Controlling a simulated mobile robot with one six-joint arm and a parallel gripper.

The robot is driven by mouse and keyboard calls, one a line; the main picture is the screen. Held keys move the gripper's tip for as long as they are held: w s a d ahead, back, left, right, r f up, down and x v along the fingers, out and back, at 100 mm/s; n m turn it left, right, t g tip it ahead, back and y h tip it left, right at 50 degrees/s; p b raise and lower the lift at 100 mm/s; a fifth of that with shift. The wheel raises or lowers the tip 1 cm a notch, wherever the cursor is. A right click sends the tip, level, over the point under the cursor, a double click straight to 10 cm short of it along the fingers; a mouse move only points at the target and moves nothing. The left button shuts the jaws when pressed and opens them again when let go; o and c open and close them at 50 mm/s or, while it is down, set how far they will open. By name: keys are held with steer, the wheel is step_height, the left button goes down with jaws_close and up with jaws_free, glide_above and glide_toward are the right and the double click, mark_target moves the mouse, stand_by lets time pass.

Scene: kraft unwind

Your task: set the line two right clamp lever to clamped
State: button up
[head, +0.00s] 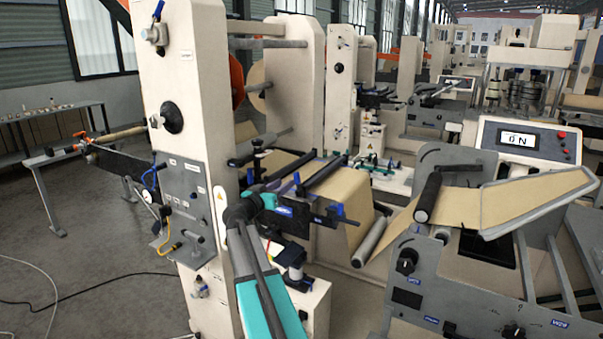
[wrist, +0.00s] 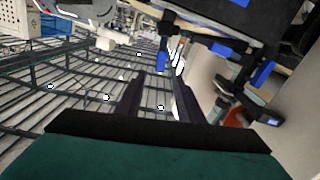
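My gripper (wrist: 158,82) shows in the wrist view with its two dark fingers apart and nothing between them. A blue lever tab (wrist: 162,61) hangs from a dark bar just beyond the fingertips, apart from them. More blue tabs (wrist: 222,50) sit to the right on the dark clamp assembly. In the head view, blue-ended clamp levers (head: 338,210) show on the dark bars across the kraft web. My teal wrist (head: 267,200) reaches in at the left end of these bars; the fingers are hard to make out there. I cannot tell which lever is line two right, or its setting.
A cream machine column (head: 182,110) stands close left of my arm. The brown kraft web (head: 345,235) runs down to a grey roller (head: 370,242). A console with a display (head: 518,140) stands at the right. A blurred orange-red part (wrist: 240,117) is right of my fingers.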

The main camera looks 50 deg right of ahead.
steer(key=shift+p+x, duration=3.25)
steer(key=shift+x, duration=3.65)
jaws_close()
